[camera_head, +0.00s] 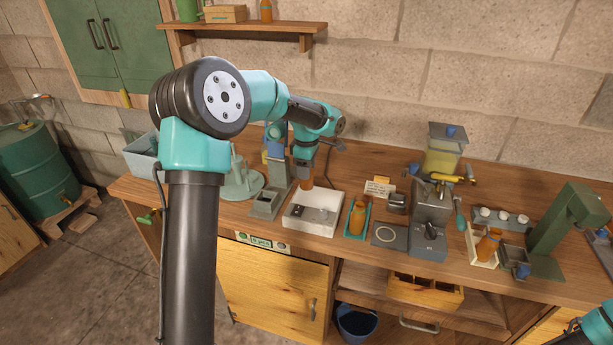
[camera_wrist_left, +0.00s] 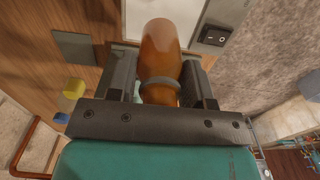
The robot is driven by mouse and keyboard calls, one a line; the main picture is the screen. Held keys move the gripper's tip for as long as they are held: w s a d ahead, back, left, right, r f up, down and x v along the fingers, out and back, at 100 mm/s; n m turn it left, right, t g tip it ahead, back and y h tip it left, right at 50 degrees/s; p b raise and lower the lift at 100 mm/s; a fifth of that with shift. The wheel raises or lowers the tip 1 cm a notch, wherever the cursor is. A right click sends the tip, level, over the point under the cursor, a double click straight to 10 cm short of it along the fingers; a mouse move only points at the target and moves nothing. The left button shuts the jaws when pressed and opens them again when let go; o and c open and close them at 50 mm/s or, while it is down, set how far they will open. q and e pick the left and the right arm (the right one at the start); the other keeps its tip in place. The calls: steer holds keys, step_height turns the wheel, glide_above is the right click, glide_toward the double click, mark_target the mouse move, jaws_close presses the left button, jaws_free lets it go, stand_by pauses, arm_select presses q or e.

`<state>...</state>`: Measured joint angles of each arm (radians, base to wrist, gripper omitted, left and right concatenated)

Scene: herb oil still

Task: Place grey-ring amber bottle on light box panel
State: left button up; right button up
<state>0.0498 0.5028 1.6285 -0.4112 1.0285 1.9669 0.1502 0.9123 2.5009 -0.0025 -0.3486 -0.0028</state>
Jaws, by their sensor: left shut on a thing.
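My left gripper (camera_head: 304,172) is shut on the grey-ring amber bottle (camera_head: 302,181), right above the light box panel (camera_head: 318,202). In the left wrist view the bottle (camera_wrist_left: 160,48) sits between the two fingers, and its grey ring (camera_wrist_left: 160,82) shows near them. The white panel (camera_wrist_left: 148,14) lies beyond the bottle, with a black switch (camera_wrist_left: 215,37) on the box's edge. I cannot tell whether the bottle touches the panel. Part of my right arm shows at the lower right corner; its gripper is out of the picture.
A dark plate with a ring mark (camera_head: 388,235) and a grey press-like device (camera_head: 432,215) stand further right. A grey stand (camera_head: 268,203) is close on the left.

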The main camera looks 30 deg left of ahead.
arm_select(q)
steer(key=shift+f, duration=1.45)
steer(key=shift+f, duration=0.15)
steer(key=o, duration=1)
step_height(320, 180, up, 12)
steer(key=shift+r, duration=0.2)
